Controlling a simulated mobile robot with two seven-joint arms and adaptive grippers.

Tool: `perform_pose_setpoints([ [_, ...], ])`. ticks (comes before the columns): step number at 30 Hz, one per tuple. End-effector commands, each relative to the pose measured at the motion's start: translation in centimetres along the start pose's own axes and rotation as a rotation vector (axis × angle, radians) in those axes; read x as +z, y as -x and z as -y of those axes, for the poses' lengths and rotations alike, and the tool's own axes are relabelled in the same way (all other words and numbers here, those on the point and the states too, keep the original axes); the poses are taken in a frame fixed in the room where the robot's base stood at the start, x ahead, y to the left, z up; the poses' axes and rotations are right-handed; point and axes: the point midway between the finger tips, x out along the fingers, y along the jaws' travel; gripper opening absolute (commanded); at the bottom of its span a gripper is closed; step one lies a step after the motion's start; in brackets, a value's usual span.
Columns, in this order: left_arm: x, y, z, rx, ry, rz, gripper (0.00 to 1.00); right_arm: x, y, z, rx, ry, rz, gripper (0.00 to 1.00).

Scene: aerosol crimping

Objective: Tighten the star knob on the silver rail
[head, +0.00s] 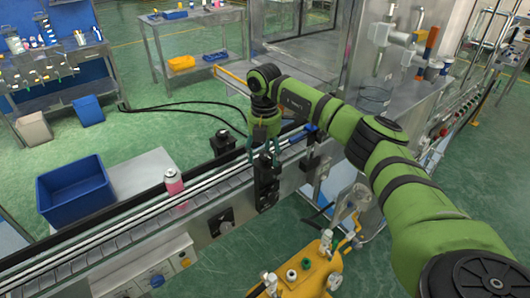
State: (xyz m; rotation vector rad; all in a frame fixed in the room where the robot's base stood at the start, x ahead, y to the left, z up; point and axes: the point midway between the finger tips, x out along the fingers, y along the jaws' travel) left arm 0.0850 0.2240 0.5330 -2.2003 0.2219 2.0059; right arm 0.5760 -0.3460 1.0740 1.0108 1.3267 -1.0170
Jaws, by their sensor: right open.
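My right gripper (263,151) points down over the silver rail (205,185) of the conveyor, its fingers apart. Its fingertips are just above and around the top of a black bracket (267,182) on the near side of the rail. I cannot make out the star knob for certain; the gripper may hide it at the top of this bracket. I cannot tell whether the fingers touch anything. My left gripper is not in view.
A pink-and-white can (173,181) stands on the conveyor at left. A blue bin (75,190) sits beyond it. A black block (222,141) stands at the conveyor's far side. A yellow tank with fittings (308,277) is in front. A steel-framed machine (300,60) stands behind.

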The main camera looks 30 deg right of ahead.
Motion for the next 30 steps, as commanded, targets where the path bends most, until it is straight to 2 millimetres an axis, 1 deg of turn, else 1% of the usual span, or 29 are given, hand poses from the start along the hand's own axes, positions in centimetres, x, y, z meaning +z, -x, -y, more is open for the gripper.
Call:
perform_pose_setpoints([
  [4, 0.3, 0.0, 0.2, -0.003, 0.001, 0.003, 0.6, 0.1, 0.6, -0.1, 0.005, -0.002, 0.002, 0.64],
  [7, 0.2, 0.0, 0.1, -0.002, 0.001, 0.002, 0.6, 0.1, 1.9, -0.1, 0.007, -0.002, 0.002, 0.64],
  [11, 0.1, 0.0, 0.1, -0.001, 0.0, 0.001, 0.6, 0.0, 4.5, -0.2, 0.008, -0.001, 0.002, 0.64],
  [15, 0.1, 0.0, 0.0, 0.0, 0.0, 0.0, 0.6, -0.1, 7.6, -0.1, 0.007, 0.0, 0.002, 0.64],
  [18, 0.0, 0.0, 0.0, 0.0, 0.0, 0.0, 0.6, -0.1, 9.5, -0.1, 0.005, -0.001, 0.002, 0.64],
  [21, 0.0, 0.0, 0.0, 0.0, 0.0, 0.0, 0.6, -0.2, 10.8, -0.1, 0.003, 0.0, 0.002, 0.64],
  [25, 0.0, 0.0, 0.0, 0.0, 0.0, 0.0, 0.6, -0.2, 11.8, 0.0, 0.0, 0.0, 0.001, 0.64],
  [30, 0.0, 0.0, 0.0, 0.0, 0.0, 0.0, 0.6, -0.2, 12.1, 0.0, 0.0, 0.001, 0.001, 0.64],
])
